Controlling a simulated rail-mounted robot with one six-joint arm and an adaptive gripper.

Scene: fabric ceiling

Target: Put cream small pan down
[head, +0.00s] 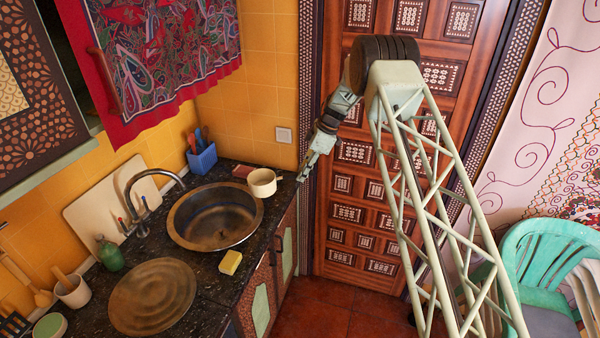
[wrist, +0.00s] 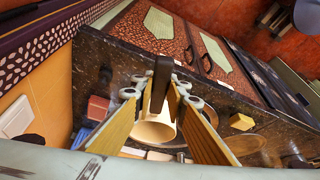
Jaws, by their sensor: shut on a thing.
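The cream small pan (head: 263,184) is upright or nearly so at the back right of the sink, over the dark counter. In the wrist view the cream pan (wrist: 153,130) shows beyond my fingers, its dark handle (wrist: 161,82) running between them. My gripper (head: 303,178) is to the right of the pan, shut on its handle. In the wrist view the fingers of my gripper (wrist: 165,110) flank the handle. I cannot tell whether the pan's base touches the counter.
The round metal sink (head: 215,238) with its tap is left of the pan. A reddish block (head: 243,171) and a blue utensil holder (head: 202,159) stand behind it. A yellow sponge (head: 230,262) lies in front of the sink. The dark counter (head: 262,235) has a narrow clear strip right of the sink.

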